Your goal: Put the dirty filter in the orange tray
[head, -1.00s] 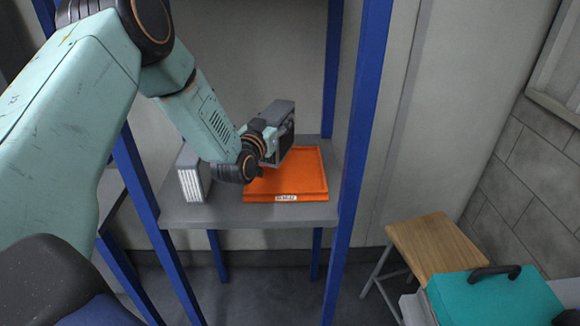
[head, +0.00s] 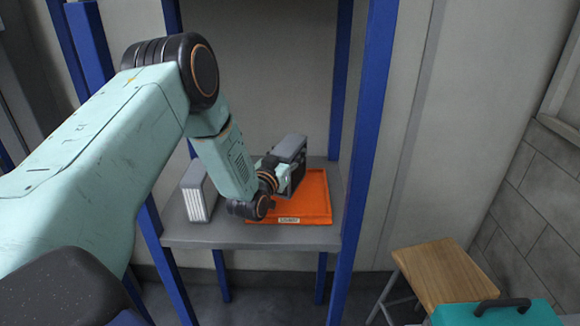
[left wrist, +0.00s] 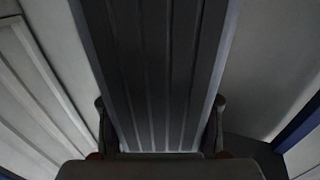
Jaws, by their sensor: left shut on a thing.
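The dirty filter (head: 297,153), a grey-framed block with dark pleats, stands upright at the back left of the orange tray (head: 315,205). My left gripper (head: 283,173) is shut on it. I cannot tell whether its lower edge touches the tray floor, as my wrist hides part of it. In the left wrist view the dark pleated face of the filter (left wrist: 155,70) fills the middle, with a finger of my left gripper (left wrist: 160,127) at each side. My right gripper is not in view.
A filter with white pleats (head: 197,192) stands on the grey shelf (head: 210,235), left of the tray. Blue posts (head: 360,140) frame the shelf. A wooden stool (head: 440,268) and a teal case (head: 495,315) are at the lower right. The front right of the tray is bare.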

